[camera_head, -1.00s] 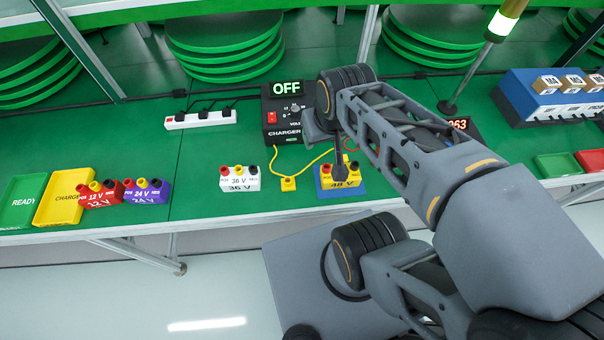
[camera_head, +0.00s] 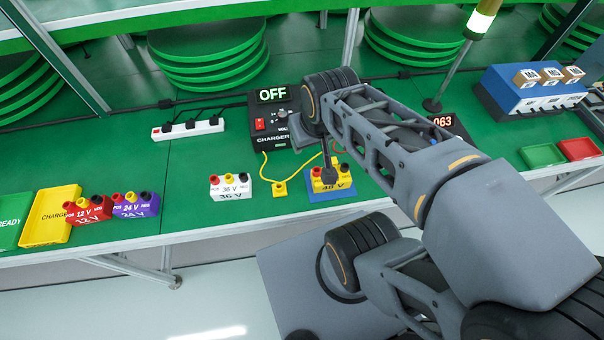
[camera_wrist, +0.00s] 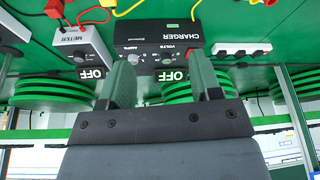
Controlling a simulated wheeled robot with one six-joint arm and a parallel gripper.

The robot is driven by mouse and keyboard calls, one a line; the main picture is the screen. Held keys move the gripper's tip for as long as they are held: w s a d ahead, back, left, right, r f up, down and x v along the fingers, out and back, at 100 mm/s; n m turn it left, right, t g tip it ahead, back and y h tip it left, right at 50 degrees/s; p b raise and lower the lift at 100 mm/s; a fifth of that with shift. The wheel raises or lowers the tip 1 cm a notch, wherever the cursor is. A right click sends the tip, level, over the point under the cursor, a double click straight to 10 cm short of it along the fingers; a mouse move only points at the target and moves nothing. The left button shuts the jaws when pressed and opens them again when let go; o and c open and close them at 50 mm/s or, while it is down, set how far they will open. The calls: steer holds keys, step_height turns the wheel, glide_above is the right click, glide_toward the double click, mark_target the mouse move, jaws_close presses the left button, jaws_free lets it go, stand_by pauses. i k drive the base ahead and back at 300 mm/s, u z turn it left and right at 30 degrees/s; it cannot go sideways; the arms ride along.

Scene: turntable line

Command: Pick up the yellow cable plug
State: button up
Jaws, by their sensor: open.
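The yellow cable plug (camera_head: 280,189) lies on the green bench in the head view, between the white 36 V block and the yellow 48 V block. A yellow cable runs from it to the charger (camera_head: 268,128). My gripper (camera_head: 328,172) hangs over the 48 V block, right of the plug; its fingers are small and partly hidden there. In the wrist view my gripper (camera_wrist: 163,78) is open with nothing between its fingers, facing the charger (camera_wrist: 160,45). A yellow cable (camera_wrist: 195,10) leaves the top of that view; I cannot tell where its plug is there.
The white 36 V block (camera_head: 231,187) stands left of the plug. The yellow 48 V block (camera_head: 322,179) sits on a blue pad. A white power strip (camera_head: 188,129) lies behind. The meter (camera_wrist: 80,45) stands beside the charger. Bench is clear in front of the power strip.

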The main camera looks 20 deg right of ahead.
mark_target(334, 160)
steer(key=k, duration=0.95)
steer(key=u, duration=1.2)
steer(key=i, duration=0.85)
steer(key=z, duration=1.8)
